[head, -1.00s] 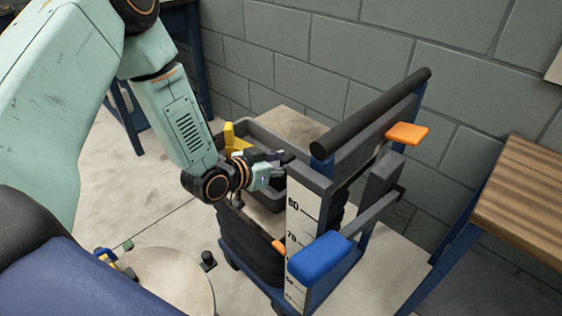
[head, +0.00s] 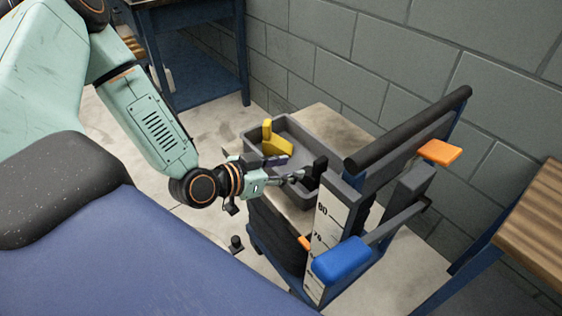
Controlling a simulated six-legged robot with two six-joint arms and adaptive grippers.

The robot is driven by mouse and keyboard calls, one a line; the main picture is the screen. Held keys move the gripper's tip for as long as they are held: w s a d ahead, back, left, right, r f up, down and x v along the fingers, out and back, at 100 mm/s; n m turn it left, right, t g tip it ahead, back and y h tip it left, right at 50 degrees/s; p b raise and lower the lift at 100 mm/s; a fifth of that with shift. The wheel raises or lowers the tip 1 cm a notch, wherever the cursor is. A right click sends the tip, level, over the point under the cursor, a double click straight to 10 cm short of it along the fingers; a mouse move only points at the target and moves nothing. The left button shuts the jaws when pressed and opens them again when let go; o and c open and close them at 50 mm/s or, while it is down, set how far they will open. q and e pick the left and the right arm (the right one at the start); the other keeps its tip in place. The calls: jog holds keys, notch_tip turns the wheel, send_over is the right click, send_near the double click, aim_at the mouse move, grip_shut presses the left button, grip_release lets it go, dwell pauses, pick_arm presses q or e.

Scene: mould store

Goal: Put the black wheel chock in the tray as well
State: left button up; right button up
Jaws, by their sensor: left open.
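The grey tray (head: 297,127) lies on the lift cart's platform, beside the upright with the scale. A yellow piece (head: 274,141) is in the tray. A black block (head: 320,168), which looks like the wheel chock, stands at the tray's right end, just beyond my fingertips. I cannot tell whether it rests on the tray's floor. My left gripper (head: 294,170) is open over the tray's near side, its fingers pointing right towards the black block. The gripper and wrist hide part of the tray. My right gripper is out of view.
The cart's black handle bar (head: 408,130), orange lever (head: 440,152) and blue pad (head: 341,260) rise close right of the tray. A wooden table (head: 535,210) stands at the right. A block wall is behind. A small black object (head: 236,244) is on the floor.

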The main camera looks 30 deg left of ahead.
pick_arm(q)
jog(key=shift+s+a+r+p, duration=0.15)
jog(key=shift+s+r+p, duration=0.15)
jog(key=shift+s, duration=0.2)
jog(key=shift+f, duration=0.15)
jog(key=s+d+f+n+g+y, duration=0.1)
jog(key=s+d+f+g, duration=0.2)
jog(key=s+f+g, duration=0.15)
jog(key=s+d+f+n+g, duration=0.1)
jog(key=s+d+f+g, duration=0.15)
jog(key=s+f, duration=0.35)
jog(key=s+f+n+g+y, duration=0.1)
jog(key=s+f+g, duration=0.1)
jog(key=s, duration=0.5)
jog(key=s+f+n+g+y, duration=0.1)
jog(key=s+f+g+y, duration=0.1)
jog(key=s, duration=0.6)
jog(key=shift+s+a+f+g, duration=0.3)
jog(key=shift+f+g, duration=0.05)
jog(key=shift+g, duration=0.55)
